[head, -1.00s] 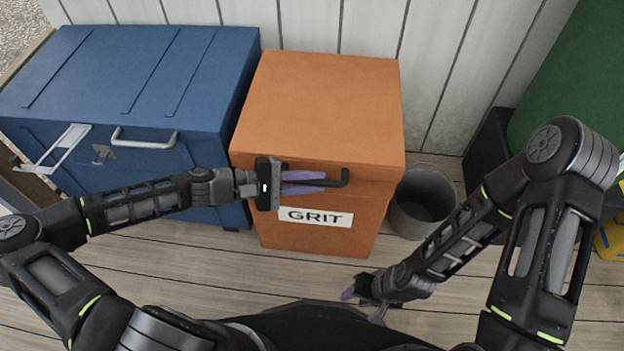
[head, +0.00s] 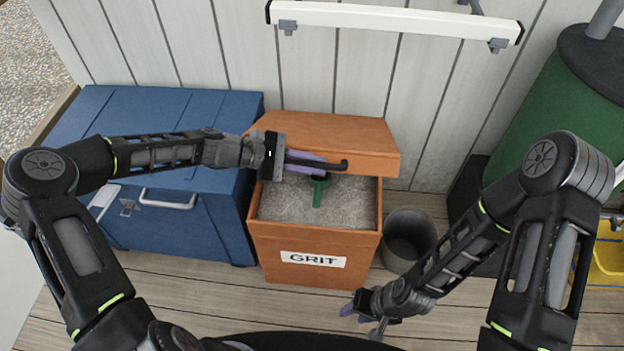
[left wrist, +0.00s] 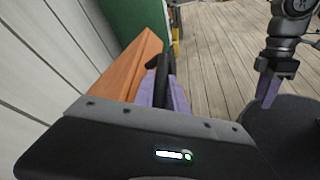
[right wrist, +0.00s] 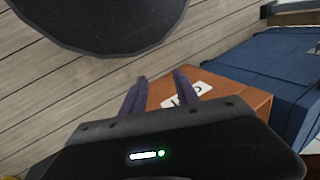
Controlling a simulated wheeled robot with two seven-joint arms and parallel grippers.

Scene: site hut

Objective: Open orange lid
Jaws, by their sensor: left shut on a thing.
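The orange lid (head: 335,128) of the grit bin is raised at its front and tilted up toward the wall. The orange bin (head: 265,258) carries a white GRIT label and holds grey grit, with a green scoop (head: 318,191) standing in it. My left gripper (head: 312,162) is shut on the black handle (head: 338,165) at the lid's front edge. In the left wrist view the handle (left wrist: 158,72) lies between the purple fingers, beside the lid (left wrist: 130,65). My right gripper (head: 358,306) is low, in front of the bin, with its fingers apart and empty in the right wrist view (right wrist: 160,92).
A blue chest (head: 215,222) stands left of the bin. A grey bucket (head: 408,238) stands close on the right, with a green barrel (head: 550,95) beyond it. A white rail (head: 400,20) is fixed on the wall above the lid.

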